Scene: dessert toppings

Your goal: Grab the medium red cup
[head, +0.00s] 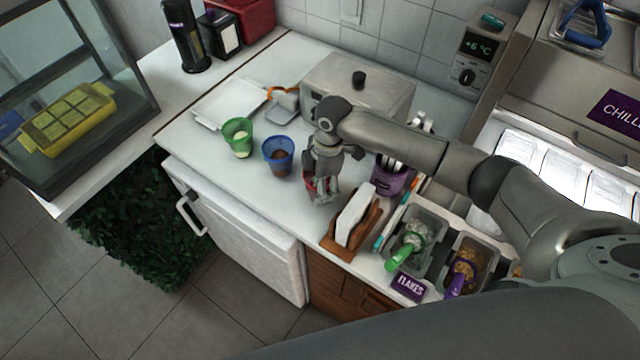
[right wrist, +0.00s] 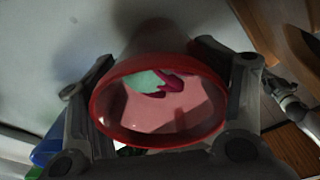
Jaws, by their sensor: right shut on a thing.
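The red cup (right wrist: 160,105) sits between the two fingers of my right gripper (right wrist: 160,112) in the right wrist view, with its open rim facing the camera. Mint-green and magenta shapes show inside it. In the head view my right gripper (head: 322,192) is low over the white counter, and only a sliver of the red cup (head: 309,185) shows beside the fingers. The gripper is shut on the cup. I cannot tell whether the cup touches the counter. My left gripper is not in view.
A blue cup (head: 278,158) and a green cup (head: 239,138) stand left of my right gripper. A wooden holder (head: 340,250) with white napkins is just in front. A purple container (head: 393,183) and topping bins (head: 427,222) are to the right. A steel box (head: 380,85) stands behind.

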